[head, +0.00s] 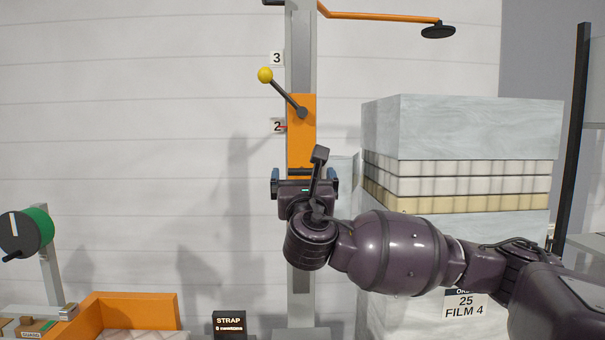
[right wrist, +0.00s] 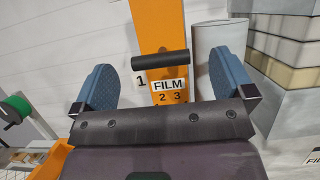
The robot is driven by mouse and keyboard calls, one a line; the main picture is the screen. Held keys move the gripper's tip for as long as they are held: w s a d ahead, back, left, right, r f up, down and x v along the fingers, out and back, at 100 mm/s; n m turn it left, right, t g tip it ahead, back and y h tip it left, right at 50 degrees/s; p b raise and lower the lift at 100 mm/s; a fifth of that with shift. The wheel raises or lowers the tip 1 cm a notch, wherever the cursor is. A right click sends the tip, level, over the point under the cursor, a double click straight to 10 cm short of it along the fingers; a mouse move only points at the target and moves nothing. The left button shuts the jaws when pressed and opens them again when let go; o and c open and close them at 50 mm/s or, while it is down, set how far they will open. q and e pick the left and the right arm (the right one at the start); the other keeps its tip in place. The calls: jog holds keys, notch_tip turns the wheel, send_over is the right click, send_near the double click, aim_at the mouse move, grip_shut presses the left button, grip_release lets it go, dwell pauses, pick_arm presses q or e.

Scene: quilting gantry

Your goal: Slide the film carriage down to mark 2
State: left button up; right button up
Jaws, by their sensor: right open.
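The orange film carriage (head: 302,135) sits on the grey upright column (head: 301,50). A lever with a yellow knob (head: 265,75) tilts up and left from it. A small red pointer shows at mark 2 (head: 277,125); mark 3 (head: 277,58) is above. My right gripper (head: 304,178) is at the carriage's lower end. In the right wrist view the carriage (right wrist: 158,20) bears a black bar handle (right wrist: 160,62) and a FILM label (right wrist: 170,86). The handle lies between the open blue fingers (right wrist: 163,84), clear of both. My left gripper is out of view.
A wrapped pallet load (head: 480,125) stands right of the column, close to my right arm. A pale cylinder (right wrist: 218,50) is just right of the carriage. An orange arm (head: 380,16) reaches right overhead. An orange bin (head: 130,308) and STRAP display (head: 231,325) are low left.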

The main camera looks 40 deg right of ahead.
jog(key=v, duration=0.7)
jog(key=shift+s+a, duration=0.2)
jog(key=shift+s, duration=0.1)
jog(key=shift+f, duration=0.1)
